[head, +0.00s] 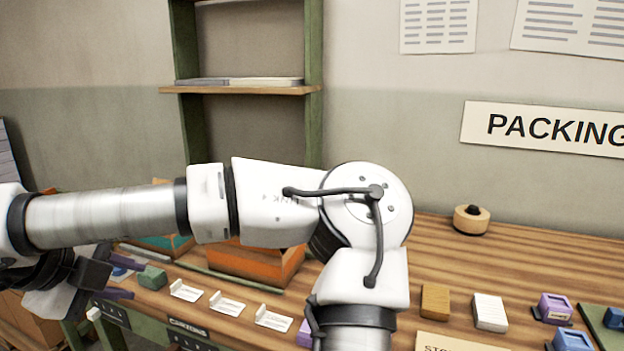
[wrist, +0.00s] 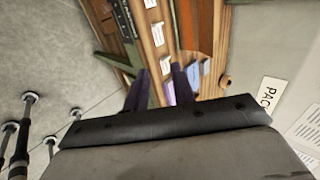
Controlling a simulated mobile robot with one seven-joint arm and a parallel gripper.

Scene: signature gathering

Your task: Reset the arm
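My white arm crosses the head view from the left edge to the bottom middle and hides part of the workbench. My gripper (head: 122,279) is at the lower left, by the front left part of the bench, with its dark fingers pointing right. In the wrist view the two dark fingers of my gripper (wrist: 160,76) stand apart with a gap between them. I see nothing clearly held. A pale purple patch shows between the fingers; I cannot tell what it is.
The wooden workbench (head: 455,250) holds a green block (head: 152,277), several white cards (head: 228,304), an orange tray (head: 240,262), a brown block (head: 435,301), a white block (head: 490,312), a purple stamp-like block (head: 554,307) and a round wooden item (head: 471,219). A shelf (head: 240,90) stands behind.

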